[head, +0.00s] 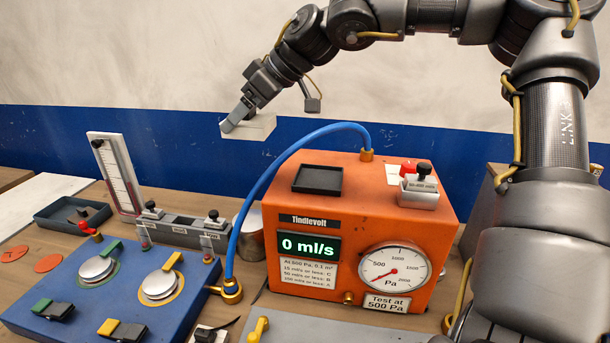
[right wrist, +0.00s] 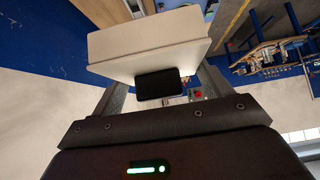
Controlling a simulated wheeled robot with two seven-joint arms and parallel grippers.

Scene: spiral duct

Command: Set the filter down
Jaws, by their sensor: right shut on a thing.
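My right gripper (head: 238,117) reaches in from the upper right and is shut on a pale, flat, block-like piece, which I take to be the filter (head: 262,127). It is held in the air in front of the blue wall band, above and left of the orange tester. In the right wrist view the filter (right wrist: 150,42) is a white block with a black tab (right wrist: 160,84), which sits between the fingers. Nothing visible touches the filter from below. My left gripper is not in view.
The orange tester (head: 363,215) has a black square tray (head: 318,179) on top and reads 0 ml/s. A blue hose (head: 258,190) arches from it to a blue panel (head: 75,290) with clamps and round discs. A dark tray (head: 72,214) and upright gauge (head: 114,178) stand left.

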